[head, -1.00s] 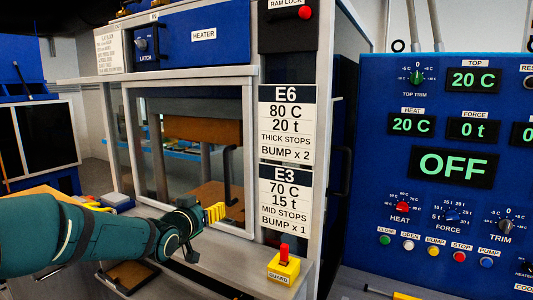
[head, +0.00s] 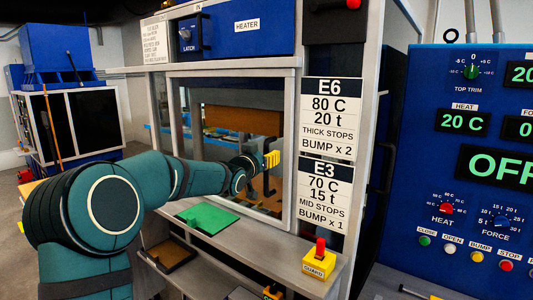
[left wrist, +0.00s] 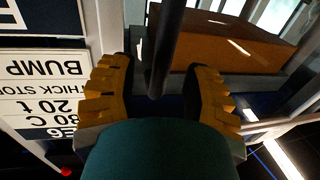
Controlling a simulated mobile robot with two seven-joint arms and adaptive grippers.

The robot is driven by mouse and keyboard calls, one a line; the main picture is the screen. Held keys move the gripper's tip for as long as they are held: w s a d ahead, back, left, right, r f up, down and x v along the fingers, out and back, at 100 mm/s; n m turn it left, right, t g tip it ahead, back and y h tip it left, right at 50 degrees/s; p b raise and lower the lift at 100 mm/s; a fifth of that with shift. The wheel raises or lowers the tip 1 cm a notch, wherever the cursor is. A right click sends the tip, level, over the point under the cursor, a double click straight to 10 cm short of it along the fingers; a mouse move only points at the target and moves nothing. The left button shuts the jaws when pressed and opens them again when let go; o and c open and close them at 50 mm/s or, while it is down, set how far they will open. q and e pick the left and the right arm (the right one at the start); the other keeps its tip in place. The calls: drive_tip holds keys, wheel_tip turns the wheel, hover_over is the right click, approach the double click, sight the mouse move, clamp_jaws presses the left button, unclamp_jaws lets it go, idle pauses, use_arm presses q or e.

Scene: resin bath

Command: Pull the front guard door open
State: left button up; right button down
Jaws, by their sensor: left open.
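The front guard door (head: 290,130) is a clear panel in a silver frame on the press front, and it looks shut. Its upright black bar handle (head: 267,184) is near the door's right side. My left gripper (head: 271,160), with yellow ribbed fingers, is at the handle's upper part. In the left wrist view the fingers (left wrist: 160,90) are open, with the black handle bar (left wrist: 166,45) between them in the picture. I see a gap on each side of the bar, so it is not gripped. My right gripper is not in view.
A yellow GUARD box (head: 319,264) with a red button stands on the ledge below the door. A green plate (head: 207,218) lies on the ledge under my left arm. The blue control panel (head: 430,90) is at the right. A brown block (left wrist: 225,40) is visible behind the glass.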

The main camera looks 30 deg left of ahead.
use_arm(q)
drive_tip(key=shift+w+a, duration=0.1)
drive_tip(key=shift+w, duration=0.85)
clamp_jaws()
drive_tip(key=shift+a, duration=0.2)
